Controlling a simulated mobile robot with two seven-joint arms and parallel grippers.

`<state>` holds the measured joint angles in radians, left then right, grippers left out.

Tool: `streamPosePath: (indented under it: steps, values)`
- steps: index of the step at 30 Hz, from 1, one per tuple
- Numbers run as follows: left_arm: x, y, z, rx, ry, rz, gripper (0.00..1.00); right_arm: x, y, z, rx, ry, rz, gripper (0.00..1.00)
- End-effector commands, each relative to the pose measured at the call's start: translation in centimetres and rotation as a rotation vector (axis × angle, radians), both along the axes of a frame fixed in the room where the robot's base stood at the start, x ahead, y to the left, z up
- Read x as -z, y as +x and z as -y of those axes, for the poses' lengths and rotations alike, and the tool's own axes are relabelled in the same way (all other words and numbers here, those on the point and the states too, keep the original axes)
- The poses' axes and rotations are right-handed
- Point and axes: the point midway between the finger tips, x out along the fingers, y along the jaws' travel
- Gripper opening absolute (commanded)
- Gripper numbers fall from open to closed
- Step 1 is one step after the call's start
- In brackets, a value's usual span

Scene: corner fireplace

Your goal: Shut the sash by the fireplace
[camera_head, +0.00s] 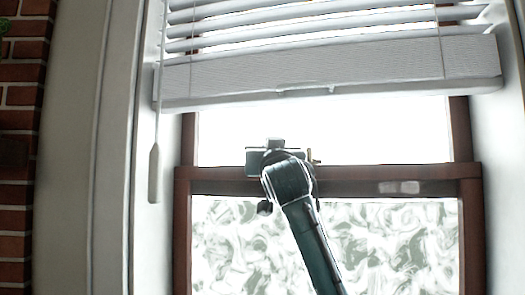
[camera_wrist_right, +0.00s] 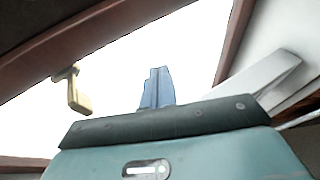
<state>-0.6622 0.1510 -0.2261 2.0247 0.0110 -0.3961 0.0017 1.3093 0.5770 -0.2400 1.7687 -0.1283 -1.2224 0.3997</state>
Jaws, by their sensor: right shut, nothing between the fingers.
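The window by the brick fireplace has a dark brown wooden sash whose rail (camera_head: 350,188) crosses the middle of the head view. Patterned glass (camera_head: 400,240) lies below the rail and a bright white opening or pane above it. My right gripper (camera_head: 275,146) is in front of the rail, left of its middle. Its fingers show shut and empty in the right wrist view (camera_wrist_right: 156,88). I cannot tell whether it touches the rail. My left gripper is out of view.
A white slatted blind (camera_head: 330,72) hangs over the window's upper part, above my right gripper. Its wand (camera_head: 154,175) hangs at the left. Red brick (camera_head: 18,120) stands at the far left. A pale catch (camera_head: 399,187) is on the rail's right part.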

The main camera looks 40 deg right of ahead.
Motion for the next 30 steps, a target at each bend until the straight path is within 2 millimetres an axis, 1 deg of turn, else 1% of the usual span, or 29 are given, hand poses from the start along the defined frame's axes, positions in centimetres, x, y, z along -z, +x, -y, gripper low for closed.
streamPosePath:
  steps: [1,8,9,10,12,16,21,30]
  values:
    - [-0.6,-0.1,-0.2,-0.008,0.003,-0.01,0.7,-0.8,1.0,0.6,0.002,0.002,-0.004,0.0]
    - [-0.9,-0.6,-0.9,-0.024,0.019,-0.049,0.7,-2.5,5.0,2.9,0.002,0.001,-0.003,0.0]
    - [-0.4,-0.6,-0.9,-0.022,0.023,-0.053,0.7,-1.2,5.0,2.8,0.0,-0.001,-0.004,0.0]
    - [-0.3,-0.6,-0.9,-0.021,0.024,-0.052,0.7,-0.5,5.0,2.7,0.0,-0.002,-0.005,0.0]
    - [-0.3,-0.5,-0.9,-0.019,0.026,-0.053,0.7,0.4,4.9,2.7,0.0,-0.003,-0.003,0.0]
    - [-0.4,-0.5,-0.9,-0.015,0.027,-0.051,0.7,1.5,4.9,2.7,0.0,-0.002,-0.001,0.0]
    - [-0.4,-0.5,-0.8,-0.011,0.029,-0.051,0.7,2.1,4.8,2.7,-0.001,0.0,0.001,0.0]
    - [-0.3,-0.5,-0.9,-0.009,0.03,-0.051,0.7,2.2,4.8,2.7,-0.001,0.0,0.001,0.0]
